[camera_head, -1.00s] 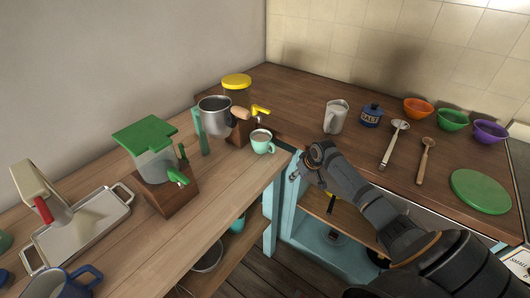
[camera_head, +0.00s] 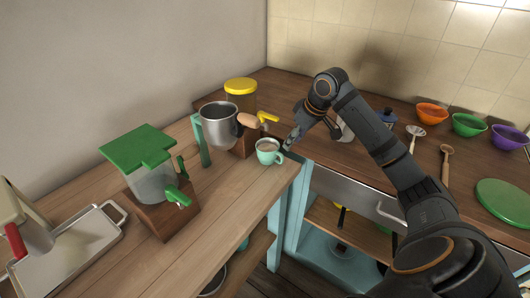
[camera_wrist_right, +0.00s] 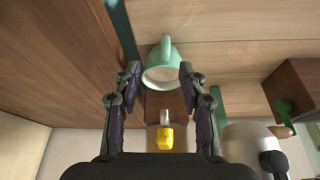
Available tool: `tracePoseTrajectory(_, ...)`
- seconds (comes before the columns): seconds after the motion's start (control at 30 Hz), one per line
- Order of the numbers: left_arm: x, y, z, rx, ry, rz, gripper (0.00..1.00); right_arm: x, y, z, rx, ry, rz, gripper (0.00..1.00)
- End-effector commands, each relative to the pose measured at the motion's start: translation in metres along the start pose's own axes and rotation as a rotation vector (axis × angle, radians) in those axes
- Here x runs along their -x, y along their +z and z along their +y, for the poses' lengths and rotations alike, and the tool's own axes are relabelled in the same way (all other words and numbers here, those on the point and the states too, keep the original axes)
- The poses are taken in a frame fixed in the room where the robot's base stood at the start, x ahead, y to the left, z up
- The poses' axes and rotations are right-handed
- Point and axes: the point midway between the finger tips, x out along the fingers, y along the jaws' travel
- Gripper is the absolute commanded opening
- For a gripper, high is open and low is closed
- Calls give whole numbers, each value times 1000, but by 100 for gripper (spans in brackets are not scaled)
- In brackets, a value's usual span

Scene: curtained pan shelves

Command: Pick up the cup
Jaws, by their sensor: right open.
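The mint-green cup (camera_head: 266,158), with a brownish-grey content, stands upright on the wooden counter near its front corner. My right gripper (camera_head: 291,141) is just to the right of the cup in the head view, its fingers pointing down toward it. In the right wrist view the gripper (camera_wrist_right: 160,74) is open, and the cup (camera_wrist_right: 163,54) lies ahead between the fingertips, its handle pointing away. I cannot tell whether a finger touches it. My left gripper is not in view.
A metal pot (camera_head: 218,124) and a yellow-lidded dispenser (camera_head: 241,92) with a yellow tap stand close behind the cup. A green-lidded dispenser (camera_head: 139,147) and a metal tray (camera_head: 75,250) are to the left. Bowls and spoons lie on the right counter.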

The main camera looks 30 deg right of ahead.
Motion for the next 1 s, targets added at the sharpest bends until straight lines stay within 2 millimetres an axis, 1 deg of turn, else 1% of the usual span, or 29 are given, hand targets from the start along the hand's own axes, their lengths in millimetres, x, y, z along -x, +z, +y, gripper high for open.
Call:
tracePoseTrajectory(0.13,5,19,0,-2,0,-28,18,-26,0,-2,-2,-7,-1,42)
tracePoseTrajectory(0.2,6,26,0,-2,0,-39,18,-38,0,-2,-4,-7,0,42)
tracePoseTrajectory(0.27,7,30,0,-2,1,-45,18,-44,0,-2,-2,-5,1,42)
tracePoseTrajectory(0.37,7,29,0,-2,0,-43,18,-50,0,-1,-3,-2,1,42)
tracePoseTrajectory(0.47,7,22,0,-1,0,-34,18,-52,0,-2,-3,-2,0,42)
tracePoseTrajectory(0.57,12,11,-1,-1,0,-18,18,-65,0,-6,-3,-6,-1,42)
tracePoseTrajectory(0.63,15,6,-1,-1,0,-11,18,-77,1,-10,-4,-7,-1,42)
tracePoseTrajectory(0.7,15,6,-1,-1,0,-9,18,-89,1,-10,-4,-6,0,42)
tracePoseTrajectory(0.8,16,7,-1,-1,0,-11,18,-99,1,-9,-4,-3,1,42)
tracePoseTrajectory(1.0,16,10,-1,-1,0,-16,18,-102,2,-8,-2,0,0,42)
